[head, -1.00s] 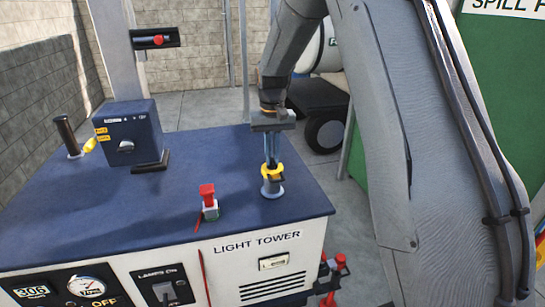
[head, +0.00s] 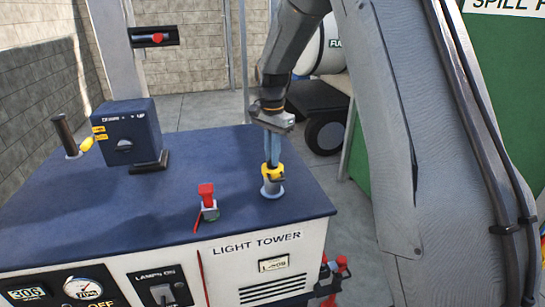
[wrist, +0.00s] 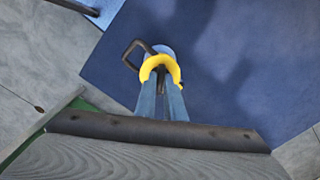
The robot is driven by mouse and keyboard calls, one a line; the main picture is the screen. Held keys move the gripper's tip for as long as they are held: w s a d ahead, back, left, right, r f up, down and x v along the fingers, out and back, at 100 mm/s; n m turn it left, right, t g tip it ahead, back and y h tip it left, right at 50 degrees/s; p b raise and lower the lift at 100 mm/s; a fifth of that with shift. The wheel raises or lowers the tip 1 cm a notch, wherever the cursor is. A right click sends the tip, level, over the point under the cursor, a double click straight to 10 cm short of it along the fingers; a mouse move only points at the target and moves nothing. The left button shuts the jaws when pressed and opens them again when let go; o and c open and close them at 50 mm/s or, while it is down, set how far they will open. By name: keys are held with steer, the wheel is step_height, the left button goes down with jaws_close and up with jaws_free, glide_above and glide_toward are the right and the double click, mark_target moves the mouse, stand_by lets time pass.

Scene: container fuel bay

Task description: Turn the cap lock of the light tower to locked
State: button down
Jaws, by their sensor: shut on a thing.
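The light tower (head: 110,215) is a white cabinet with a dark blue top. On the top's right side stands a filler neck with a yellow cap (head: 272,172) on a grey base. My gripper (head: 272,160) points down from above, its blue fingers shut on the cap lock at the yellow cap. In the wrist view the fingers meet the yellow cap (wrist: 158,68), and a dark loop (wrist: 134,52) sticks out to its left. The fingers hide part of the lock, and I cannot read its locked or unlocked mark.
A red-handled valve (head: 208,200) stands left of the cap. A dark blue control box (head: 128,135) and a mast (head: 116,60) stand at the back left. A green spill cabinet (head: 480,90) is at the right.

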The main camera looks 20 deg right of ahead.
steer(key=m, duration=0.6)
steer(key=shift+r, duration=0.1)
steer(key=shift+m+b, duration=0.3)
steer(key=shift+m, duration=0.1)
stand_by(0.3)
steer(key=c, duration=1.8)
jaws_free()
steer(key=shift+c, duration=0.2)
step_height(320, 180, up, 8)
steer(key=b, duration=0.2)
steer(key=shift+b, duration=0.4)
